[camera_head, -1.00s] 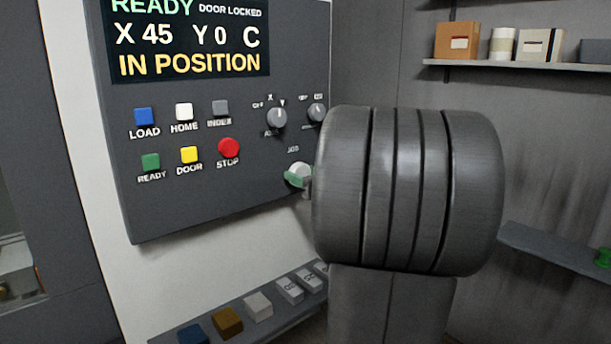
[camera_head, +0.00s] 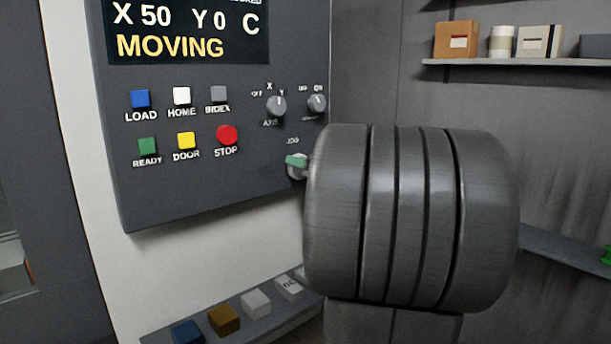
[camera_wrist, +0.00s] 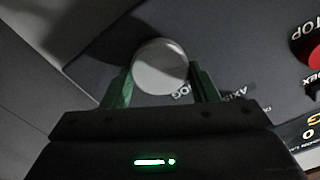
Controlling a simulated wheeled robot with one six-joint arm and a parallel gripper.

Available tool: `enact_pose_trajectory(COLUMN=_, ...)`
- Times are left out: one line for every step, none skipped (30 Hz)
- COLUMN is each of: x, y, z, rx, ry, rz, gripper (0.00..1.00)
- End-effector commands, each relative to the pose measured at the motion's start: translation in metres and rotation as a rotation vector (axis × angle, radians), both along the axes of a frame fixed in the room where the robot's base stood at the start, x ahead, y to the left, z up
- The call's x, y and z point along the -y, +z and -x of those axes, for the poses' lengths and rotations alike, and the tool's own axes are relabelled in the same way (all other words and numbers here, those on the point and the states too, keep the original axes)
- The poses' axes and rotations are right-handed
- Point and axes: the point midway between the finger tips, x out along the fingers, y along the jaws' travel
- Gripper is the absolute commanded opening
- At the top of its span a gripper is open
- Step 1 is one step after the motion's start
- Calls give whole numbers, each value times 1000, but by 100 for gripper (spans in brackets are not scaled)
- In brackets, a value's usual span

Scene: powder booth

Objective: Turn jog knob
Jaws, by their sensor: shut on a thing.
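The jog knob (camera_wrist: 160,66) is a pale round knob on the dark control panel (camera_head: 180,195), under the JOG label. In the wrist view my gripper (camera_wrist: 162,82) has its two green fingers on either side of the knob, shut on it. In the head view a green fingertip shows at the knob (camera_head: 291,172), and my arm hides the rest of the gripper. The display (camera_head: 185,30) reads X 50, Y 0, C and MOVING.
Close by on the panel are the red STOP button (camera_head: 227,135), the axis selector (camera_head: 276,106) and another small knob (camera_head: 317,103). A ledge with colored blocks (camera_head: 224,319) runs below the panel. A shelf (camera_head: 520,63) with boxes is at the upper right.

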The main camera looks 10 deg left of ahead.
Motion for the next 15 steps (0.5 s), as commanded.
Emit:
enact_pose_trajectory(x=0, y=-2, z=0, rx=-22, ry=0, rz=-19, gripper=31)
enact_pose_trajectory(x=0, y=-2, z=0, rx=-37, ry=0, rz=-29, gripper=31)
enact_pose_trajectory(x=0, y=-2, z=0, rx=-56, ry=0, rz=-44, gripper=31)
enact_pose_trajectory(x=0, y=-2, z=0, rx=-69, ry=0, rz=-54, gripper=31)
enact_pose_trajectory(x=0, y=-2, z=0, rx=-82, ry=0, rz=-64, gripper=31)
enact_pose_trajectory(x=0, y=-1, z=0, rx=-97, ry=0, rz=-76, gripper=31)
enact_pose_trajectory(x=1, y=-1, z=-1, rx=-107, ry=0, rz=-84, gripper=31)
enact_pose_trajectory(x=1, y=-1, z=-1, rx=-117, ry=0, rz=-91, gripper=31)
enact_pose_trajectory(x=1, y=-1, z=-1, rx=-128, ry=0, rz=-100, gripper=31)
enact_pose_trajectory(x=1, y=-1, z=-1, rx=-136, ry=0, rz=-106, gripper=31)
enact_pose_trajectory(x=1, y=-1, z=-1, rx=-143, ry=0, rz=-111, gripper=31)
enact_pose_trajectory(x=1, y=-1, z=-1, rx=-150, ry=0, rz=-117, gripper=31)
enact_pose_trajectory(x=1, y=-1, z=-1, rx=-154, ry=0, rz=-121, gripper=31)
enact_pose_trajectory(x=1, y=-1, z=-1, rx=-159, ry=0, rz=-124, gripper=31)
enact_pose_trajectory(x=1, y=0, z=-1, rx=-164, ry=0, rz=-128, gripper=31)
